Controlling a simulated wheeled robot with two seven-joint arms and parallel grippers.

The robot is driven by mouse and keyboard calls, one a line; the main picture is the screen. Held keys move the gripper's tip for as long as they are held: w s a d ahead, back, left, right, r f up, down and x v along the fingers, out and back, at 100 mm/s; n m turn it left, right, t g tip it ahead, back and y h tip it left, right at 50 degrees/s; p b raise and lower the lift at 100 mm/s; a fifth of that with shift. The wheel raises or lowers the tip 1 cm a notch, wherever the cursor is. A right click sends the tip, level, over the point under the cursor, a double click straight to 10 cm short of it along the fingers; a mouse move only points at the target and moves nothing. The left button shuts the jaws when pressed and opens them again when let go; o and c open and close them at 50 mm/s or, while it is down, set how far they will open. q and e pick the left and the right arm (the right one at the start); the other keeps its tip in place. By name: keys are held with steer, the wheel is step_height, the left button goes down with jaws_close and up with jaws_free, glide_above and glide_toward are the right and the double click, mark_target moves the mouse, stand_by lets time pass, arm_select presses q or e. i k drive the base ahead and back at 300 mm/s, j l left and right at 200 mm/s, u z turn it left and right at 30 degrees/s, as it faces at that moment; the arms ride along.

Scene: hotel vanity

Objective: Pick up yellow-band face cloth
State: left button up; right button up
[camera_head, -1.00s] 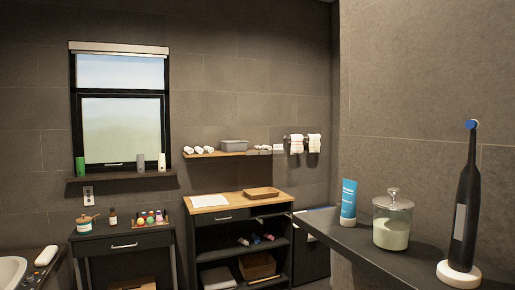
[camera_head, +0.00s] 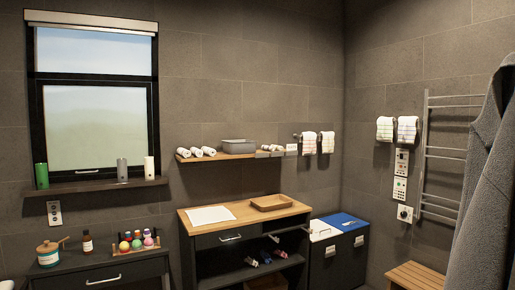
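Two small white cloths hang side by side on the right wall: a left cloth (camera_head: 385,129) with faint stripes and a right cloth (camera_head: 407,129) with bluish stripes. Two more white cloths hang on a short rail on the back wall, a left one (camera_head: 309,143) and a right one (camera_head: 328,142). Several rolled white cloths (camera_head: 196,152) lie on the wooden wall shelf (camera_head: 236,156). The bands are too small for me to tell surely which cloth has the yellow one. Neither of my grippers is in view.
A wooden-topped cabinet (camera_head: 285,214) carries a tray (camera_head: 271,202). A bin with white and blue lids (camera_head: 341,222) stands beside it. A heated rail (camera_head: 426,160), a grey robe (camera_head: 485,190) and a wooden bench (camera_head: 420,275) are at the right.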

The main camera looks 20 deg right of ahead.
mark_target(279, 148)
steer(key=i+z, duration=0.45)
steer(key=i, duration=0.2)
steer(key=i+j+z, duration=0.1)
steer(key=i+z, duration=0.3)
steer(key=i, duration=0.25)
steer(key=i+l, duration=0.2)
steer(key=i, duration=0.2)
steer(key=i+l, duration=0.2)
steer(key=i, duration=0.2)
steer(key=i+l, duration=0.15)
steer(key=i, duration=0.25)
